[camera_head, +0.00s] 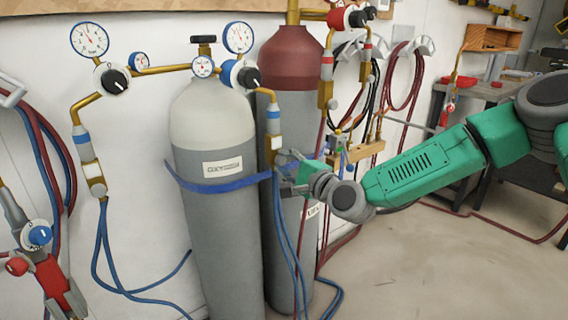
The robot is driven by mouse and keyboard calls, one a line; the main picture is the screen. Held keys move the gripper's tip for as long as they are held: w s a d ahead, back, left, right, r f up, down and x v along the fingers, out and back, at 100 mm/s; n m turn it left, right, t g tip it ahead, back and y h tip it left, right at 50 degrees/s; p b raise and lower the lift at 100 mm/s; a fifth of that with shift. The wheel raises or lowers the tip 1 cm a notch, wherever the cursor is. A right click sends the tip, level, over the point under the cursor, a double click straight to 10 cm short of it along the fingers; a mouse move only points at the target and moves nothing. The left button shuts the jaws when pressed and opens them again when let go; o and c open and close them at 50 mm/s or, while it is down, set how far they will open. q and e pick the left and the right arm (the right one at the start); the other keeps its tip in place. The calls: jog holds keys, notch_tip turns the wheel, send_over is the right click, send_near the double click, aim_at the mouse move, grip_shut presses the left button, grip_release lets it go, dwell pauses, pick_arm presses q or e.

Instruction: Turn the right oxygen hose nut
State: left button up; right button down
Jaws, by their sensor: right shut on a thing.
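The grey oxygen cylinder (222,235) stands upright with a brass regulator and round gauges on top. On its right side a fitting with a blue-and-white sleeve (273,120) and a brass lower part (274,146) hangs down to the right oxygen hose (281,225), which is blue. My right gripper (284,176) comes in from the right and is shut on the right oxygen hose nut at the lower end of this fitting. The fingers hide most of the nut. A matching left fitting (92,172) hangs free at the left. My left gripper is not in view.
A red-topped cylinder (290,60) stands close behind the oxygen cylinder. A blue strap (215,187) crosses the oxygen cylinder near my gripper. Hoses (402,80) hang on the wall. A workbench (490,92) stands at the right. The floor at lower right is mostly clear.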

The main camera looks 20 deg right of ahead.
jog(key=c, duration=1.6)
grip_release()
jog(key=shift+d+f, duration=0.15)
jog(key=shift+d, duration=0.05)
jog(key=shift+c, duration=0.2)
jog(key=o, duration=0.4)
jog(key=shift+w+f, duration=0.1)
jog(key=shift+w, duration=0.05)
jog(key=shift+c, duration=0.2)
jog(key=shift+s+d, duration=0.1)
jog(key=shift+s, duration=0.1)
jog(key=v, duration=1.1)
jog(key=shift+s+d, duration=0.15)
jog(key=shift+s, duration=0.15)
